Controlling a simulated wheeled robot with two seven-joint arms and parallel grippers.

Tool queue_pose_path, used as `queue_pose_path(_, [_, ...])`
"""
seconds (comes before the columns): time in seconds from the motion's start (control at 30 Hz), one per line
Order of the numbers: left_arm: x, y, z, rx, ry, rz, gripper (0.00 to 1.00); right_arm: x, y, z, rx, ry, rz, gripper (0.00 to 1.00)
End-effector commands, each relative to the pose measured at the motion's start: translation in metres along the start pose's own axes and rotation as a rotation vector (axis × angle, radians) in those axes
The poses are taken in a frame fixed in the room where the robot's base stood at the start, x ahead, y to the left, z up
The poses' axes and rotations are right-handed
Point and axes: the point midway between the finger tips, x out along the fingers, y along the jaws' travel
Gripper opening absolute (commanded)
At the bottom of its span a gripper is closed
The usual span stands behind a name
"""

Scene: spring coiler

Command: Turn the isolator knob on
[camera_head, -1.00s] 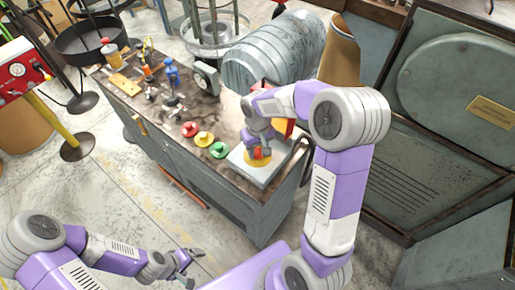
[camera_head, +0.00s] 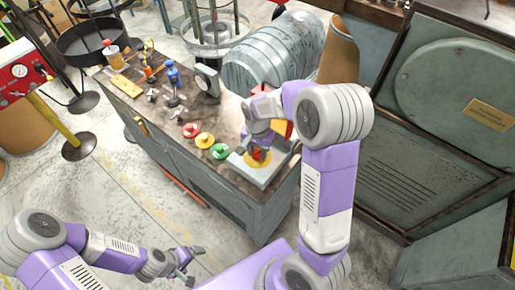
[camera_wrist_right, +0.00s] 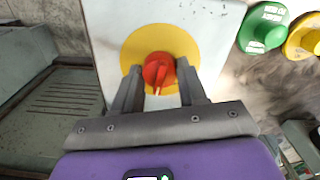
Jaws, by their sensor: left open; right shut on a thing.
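The isolator knob is a red turn handle (camera_wrist_right: 158,70) on a round yellow plate (camera_wrist_right: 146,42), fixed to a pale grey box (camera_wrist_right: 105,50). In the head view, the red knob (camera_head: 257,154) shows at the near right corner of the bench. My right gripper (camera_wrist_right: 160,80) is shut on the knob, one finger on each side. It also shows over the box in the head view (camera_head: 255,146). The knob's pale mark points toward the gripper's palm in the wrist view. My left gripper (camera_head: 189,263) is open and empty, low over the floor.
Red (camera_head: 190,130), yellow (camera_head: 204,140) and green (camera_head: 220,151) buttons stand left of the box on the bench (camera_head: 225,108). A large ribbed grey cylinder (camera_head: 272,55) is behind. A grey machine cabinet (camera_head: 440,120) stands at the right. Open floor lies in front.

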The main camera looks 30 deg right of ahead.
Motion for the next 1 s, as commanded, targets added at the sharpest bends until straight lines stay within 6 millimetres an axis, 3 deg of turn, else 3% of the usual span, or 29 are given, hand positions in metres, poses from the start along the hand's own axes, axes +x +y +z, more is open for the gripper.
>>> queue_pose_path(0.5, [-0.028, 0.011, 0.001, 0.000, 0.000, 0.000, 0.91, -0.003, 0.000, 0.000, 0.457, 0.002, 0.001, 0.11])
queue_pose_path(1.0, [-0.042, 0.016, 0.002, 0.000, 0.000, 0.000, 0.91, -0.001, 0.000, -0.001, 0.666, 0.001, -0.001, 0.11])
